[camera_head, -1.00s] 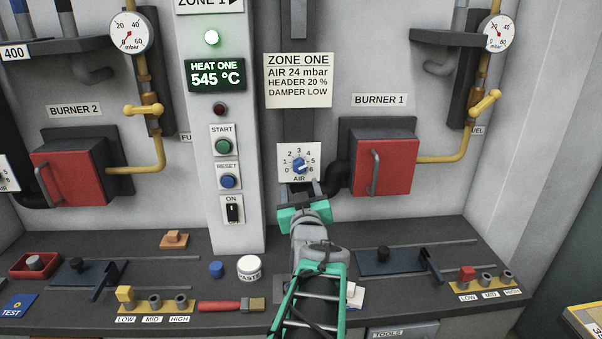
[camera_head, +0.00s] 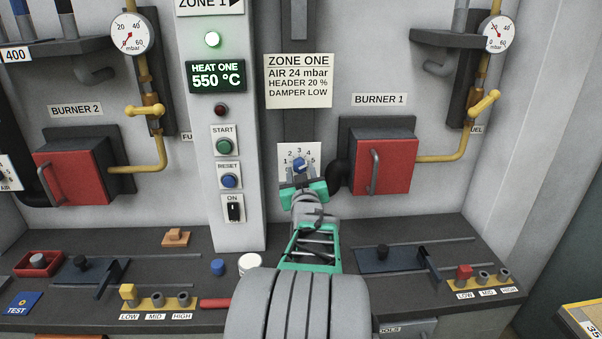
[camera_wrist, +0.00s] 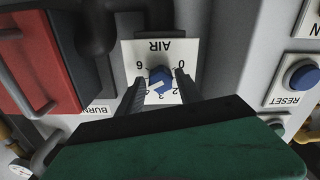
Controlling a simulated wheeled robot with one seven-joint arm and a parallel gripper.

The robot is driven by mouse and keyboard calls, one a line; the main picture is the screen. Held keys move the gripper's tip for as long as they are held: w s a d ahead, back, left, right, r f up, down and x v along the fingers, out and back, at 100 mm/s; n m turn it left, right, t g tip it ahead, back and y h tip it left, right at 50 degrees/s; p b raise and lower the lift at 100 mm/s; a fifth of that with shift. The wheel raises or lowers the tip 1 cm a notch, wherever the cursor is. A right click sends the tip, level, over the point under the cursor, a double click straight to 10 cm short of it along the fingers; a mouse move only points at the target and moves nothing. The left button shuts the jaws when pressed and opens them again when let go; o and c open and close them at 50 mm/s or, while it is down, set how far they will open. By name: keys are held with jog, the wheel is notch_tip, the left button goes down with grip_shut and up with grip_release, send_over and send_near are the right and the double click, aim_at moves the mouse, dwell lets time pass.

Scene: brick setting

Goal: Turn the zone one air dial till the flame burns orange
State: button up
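The zone one air dial is a blue knob (camera_head: 300,167) on a white AIR plate with numbers (camera_head: 286,153), left of burner 1. My gripper (camera_head: 304,188) is just below it and hides the plate's lower part. In the wrist view the plate is upside down, and the dial (camera_wrist: 161,81) sits between my two dark fingers, one on each side. The fingers look spread; I cannot tell whether they touch the knob. Burner 1 has a red door (camera_head: 384,164) with a grey handle. No flame shows in either view.
A cream ZONE ONE card (camera_head: 298,82) above the dial reads air 24 mbar. The display (camera_head: 216,77) reads 550 °C. Left of the dial, the column carries the green start button (camera_head: 224,147) and blue reset button (camera_head: 230,181). Loose items lie on the bench below.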

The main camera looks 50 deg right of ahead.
grip_shut()
jog(key=shift+f+b, duration=0.15)
jog(key=shift+b, duration=0.45)
jog(key=n+b, duration=0.1)
jog(key=b, duration=0.3)
jog(key=shift+f+n, duration=0.2)
jog(key=shift+n, duration=0.2)
jog(key=n+b, duration=0.1)
jog(key=b, duration=0.2)
jog(key=n+b, duration=0.2)
jog(key=b, duration=0.1)
jog(key=shift+s+b, duration=0.1)
jog(key=shift+b, duration=0.3)
jog(key=shift+r+n+b, duration=0.25)
jog(key=shift+n+b, duration=0.65)
jog(key=shift+b, duration=0.1)
jog(key=shift+r, duration=0.2)
